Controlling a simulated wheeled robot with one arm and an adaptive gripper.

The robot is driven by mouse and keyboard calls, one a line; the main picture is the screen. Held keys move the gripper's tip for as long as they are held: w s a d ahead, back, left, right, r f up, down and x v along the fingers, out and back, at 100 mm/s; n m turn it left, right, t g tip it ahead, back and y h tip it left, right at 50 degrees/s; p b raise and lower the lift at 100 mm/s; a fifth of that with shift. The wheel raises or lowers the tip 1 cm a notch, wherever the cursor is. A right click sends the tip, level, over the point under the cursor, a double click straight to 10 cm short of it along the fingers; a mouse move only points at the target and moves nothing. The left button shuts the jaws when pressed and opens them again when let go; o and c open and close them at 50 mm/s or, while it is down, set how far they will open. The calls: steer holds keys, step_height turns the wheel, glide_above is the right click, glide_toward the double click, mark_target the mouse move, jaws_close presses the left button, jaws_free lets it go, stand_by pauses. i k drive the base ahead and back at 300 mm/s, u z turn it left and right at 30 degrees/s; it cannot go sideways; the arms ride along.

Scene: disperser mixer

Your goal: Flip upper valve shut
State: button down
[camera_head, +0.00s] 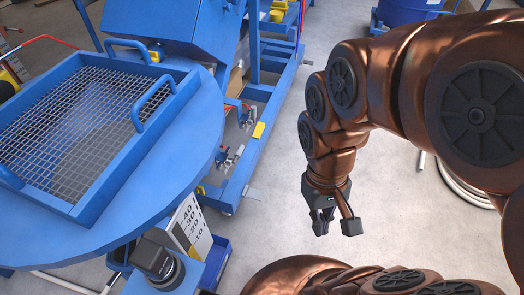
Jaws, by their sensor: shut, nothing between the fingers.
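Two small metal valves sit on the side of the blue machine frame, left of my gripper. The upper valve (244,117) has a small red and blue handle. The lower valve (225,156) is nearer, close to the edge of the round blue platform. Both are too small to tell their handle positions clearly. My gripper (335,225) points down over the bare floor, to the right of and apart from both valves. It is shut and holds nothing.
The round blue platform (207,125) carries a tray with a metal grid (75,125) and loop handles at left. A yellow block (259,130) sits on the blue frame. A blue bin (216,262) stands below. Grey floor (275,215) between frame and gripper is clear.

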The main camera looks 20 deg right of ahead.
mark_target(238, 154)
steer(key=k, duration=0.85)
steer(key=u, duration=0.85)
steer(key=i, duration=0.5)
